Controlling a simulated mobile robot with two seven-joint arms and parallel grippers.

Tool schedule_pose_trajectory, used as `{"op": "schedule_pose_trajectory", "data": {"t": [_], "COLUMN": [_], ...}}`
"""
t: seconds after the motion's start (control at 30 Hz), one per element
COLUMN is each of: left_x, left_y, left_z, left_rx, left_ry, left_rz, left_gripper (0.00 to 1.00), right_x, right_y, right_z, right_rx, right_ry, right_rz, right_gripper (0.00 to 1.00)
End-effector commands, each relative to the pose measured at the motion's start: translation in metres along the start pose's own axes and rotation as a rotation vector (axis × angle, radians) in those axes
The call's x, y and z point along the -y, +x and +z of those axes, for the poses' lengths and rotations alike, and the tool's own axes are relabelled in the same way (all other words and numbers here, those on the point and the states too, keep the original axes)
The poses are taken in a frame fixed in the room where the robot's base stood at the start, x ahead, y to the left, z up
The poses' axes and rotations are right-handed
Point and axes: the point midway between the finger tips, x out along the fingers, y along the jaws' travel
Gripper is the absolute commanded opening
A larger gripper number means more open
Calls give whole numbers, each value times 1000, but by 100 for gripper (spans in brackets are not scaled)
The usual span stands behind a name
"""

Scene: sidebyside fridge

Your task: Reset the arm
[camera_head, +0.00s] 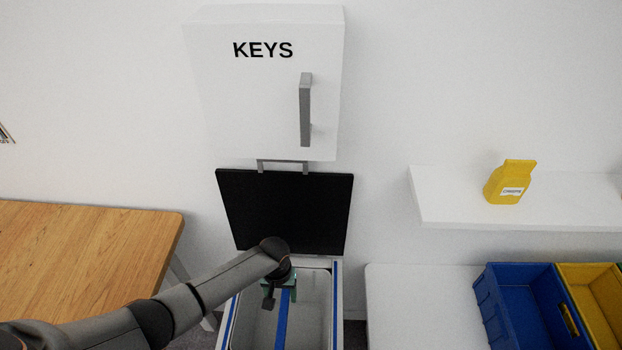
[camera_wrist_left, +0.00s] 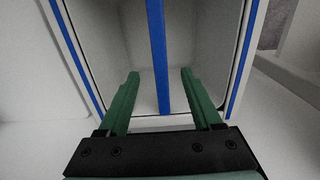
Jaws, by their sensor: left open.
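My left arm reaches in from the lower left in the head view. Its gripper (camera_head: 279,296) is over the open top of a white bin with blue stripes (camera_head: 336,300). In the left wrist view the two green fingers of the left gripper (camera_wrist_left: 160,85) are spread apart, with nothing between them but the view of the bin's blue middle strip (camera_wrist_left: 158,50) beyond. My right gripper is not in view.
A black lid (camera_head: 285,208) stands raised behind the bin, under a white KEYS cabinet (camera_head: 250,100). A wooden table (camera_head: 80,255) is at left. At right are a shelf (camera_head: 570,210) with a yellow container (camera_head: 508,183), a white table (camera_head: 420,305) and blue (camera_head: 525,300) and yellow bins (camera_head: 595,300).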

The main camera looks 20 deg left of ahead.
Motion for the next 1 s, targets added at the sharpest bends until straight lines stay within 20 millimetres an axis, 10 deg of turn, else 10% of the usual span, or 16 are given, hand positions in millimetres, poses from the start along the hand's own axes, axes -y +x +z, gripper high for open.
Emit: {"op": "schedule_pose_trajectory", "data": {"t": [0.23, 0.57, 1.0], "left_x": [-8, -57, -30], "left_y": [5, 17, -44], "left_z": [10, 78, 130], "left_rx": [-12, -215, -654], "left_ry": [28, 209, 351], "left_rz": [30, 265, 315], "left_gripper": [66, 66, 66], "right_x": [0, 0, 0], "right_y": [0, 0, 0], "right_z": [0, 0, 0], "right_rx": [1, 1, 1], "right_ry": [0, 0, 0], "right_rz": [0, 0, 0], "right_gripper": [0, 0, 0]}}
